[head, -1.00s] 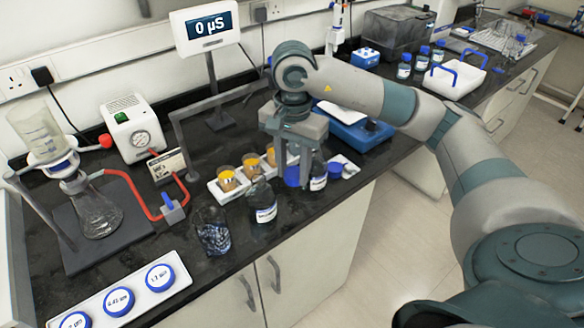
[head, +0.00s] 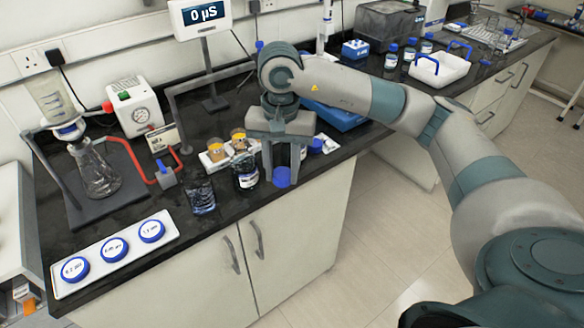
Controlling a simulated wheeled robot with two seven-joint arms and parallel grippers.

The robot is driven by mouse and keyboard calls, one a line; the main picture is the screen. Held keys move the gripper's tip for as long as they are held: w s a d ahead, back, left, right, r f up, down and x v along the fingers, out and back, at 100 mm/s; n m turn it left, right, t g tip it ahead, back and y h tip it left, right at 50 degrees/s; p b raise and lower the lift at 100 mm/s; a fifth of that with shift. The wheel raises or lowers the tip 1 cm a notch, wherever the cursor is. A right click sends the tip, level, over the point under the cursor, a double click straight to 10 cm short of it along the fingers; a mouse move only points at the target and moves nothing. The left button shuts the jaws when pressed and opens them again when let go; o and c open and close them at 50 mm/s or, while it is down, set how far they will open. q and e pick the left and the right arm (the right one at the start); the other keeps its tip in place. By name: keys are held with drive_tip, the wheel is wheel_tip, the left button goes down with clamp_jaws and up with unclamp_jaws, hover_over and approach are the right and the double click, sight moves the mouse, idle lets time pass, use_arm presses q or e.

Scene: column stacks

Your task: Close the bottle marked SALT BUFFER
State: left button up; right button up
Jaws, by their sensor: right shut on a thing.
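My right gripper (head: 283,180) is shut on a blue cap (head: 282,178), held near the front edge of the dark bench. An open clear glass bottle with a white label (head: 246,180) stands upright just left of the gripper. Another bottle stood right of the gripper earlier; it is now mostly hidden behind the fingers. The label writing is too small to read, so I cannot tell which bottle is SALT BUFFER. Another blue cap (head: 316,145) lies on a small white tray right of the gripper. My left gripper is not in view.
A white tray with blue round discs (head: 90,270) lies front left. A flask with red tubing (head: 96,172) and a meter (head: 200,18) stand further back.

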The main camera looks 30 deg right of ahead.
drive_tip(key=shift+w+a+n, duration=0.4)
drive_tip(key=shift+a+n, duration=0.35)
drive_tip(key=shift+n, duration=0.15)
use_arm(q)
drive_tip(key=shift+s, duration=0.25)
use_arm(e)
drive_tip(key=a+n, duration=0.1)
drive_tip(key=n, duration=0.1)
drive_tip(key=w+a+n, duration=0.1)
drive_tip(key=a+n, duration=0.1)
drive_tip(key=w+a+n, duration=0.1)
drive_tip(key=a+n, duration=0.1)
drive_tip(key=shift+a+f+n, duration=0.1)
drive_tip(key=shift+a+n, duration=0.05)
drive_tip(key=shift+n, duration=0.15)
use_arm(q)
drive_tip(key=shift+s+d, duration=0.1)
